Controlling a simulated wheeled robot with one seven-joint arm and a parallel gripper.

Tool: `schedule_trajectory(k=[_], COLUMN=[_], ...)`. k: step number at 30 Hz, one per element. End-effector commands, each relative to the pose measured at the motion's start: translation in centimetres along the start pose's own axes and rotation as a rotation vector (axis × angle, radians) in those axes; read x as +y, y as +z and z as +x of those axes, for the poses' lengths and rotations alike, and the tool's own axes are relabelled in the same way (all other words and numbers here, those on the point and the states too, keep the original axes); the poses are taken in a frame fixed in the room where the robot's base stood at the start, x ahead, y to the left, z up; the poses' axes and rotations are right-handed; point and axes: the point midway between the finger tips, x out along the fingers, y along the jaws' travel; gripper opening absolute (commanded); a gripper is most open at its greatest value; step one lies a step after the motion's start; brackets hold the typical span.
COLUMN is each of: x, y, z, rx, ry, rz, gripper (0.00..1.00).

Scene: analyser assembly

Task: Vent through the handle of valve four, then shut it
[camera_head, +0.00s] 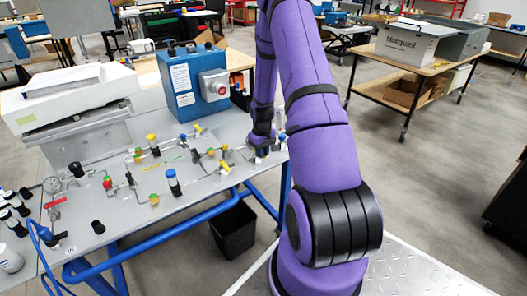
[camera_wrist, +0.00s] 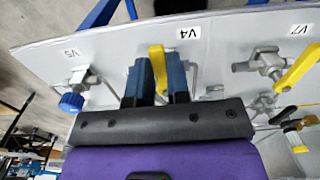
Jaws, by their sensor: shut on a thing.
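The valve four handle (camera_wrist: 157,68) is a yellow lever beside the label V4 (camera_wrist: 189,33) in the wrist view. My gripper (camera_wrist: 159,76) has its two blue fingers on either side of this lever and is shut on it. The lever's tip sticks out past the fingers. The valve body is mostly hidden behind my gripper. In the head view my gripper (camera_head: 264,148) is low at the right end of the grey panel, and the held handle cannot be made out there.
A valve with a blue knob (camera_wrist: 72,101) stands left of my gripper, by label V5. A valve with a yellow lever (camera_wrist: 297,67) stands right, by label V7. A blue box (camera_head: 190,85) stands on the panel's back side. A black bin (camera_head: 234,230) is on the floor.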

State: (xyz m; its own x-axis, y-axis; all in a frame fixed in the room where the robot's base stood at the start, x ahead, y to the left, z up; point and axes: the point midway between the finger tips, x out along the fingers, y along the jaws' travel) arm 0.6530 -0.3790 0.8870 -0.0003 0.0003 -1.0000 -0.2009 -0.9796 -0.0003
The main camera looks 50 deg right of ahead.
Motion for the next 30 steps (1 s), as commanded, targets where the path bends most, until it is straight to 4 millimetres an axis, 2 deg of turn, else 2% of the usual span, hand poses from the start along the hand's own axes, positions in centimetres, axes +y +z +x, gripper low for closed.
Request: schedule_trajectory(k=[19, 20, 21, 23, 30], x=[-0.27, -0.27, -0.27, -0.26, -0.22], y=[-0.19, -0.19, -0.18, -0.16, -0.08], z=[-0.04, -0.05, -0.04, -0.04, -0.03], rx=[0.004, 0.004, 0.004, 0.003, 0.002], ry=[0.0, 0.0, 0.0, 0.0, 0.0], rz=[0.049, 0.049, 0.049, 0.049, 0.048], gripper=[0.0, 0.21, 0.31, 0.43, 0.43])
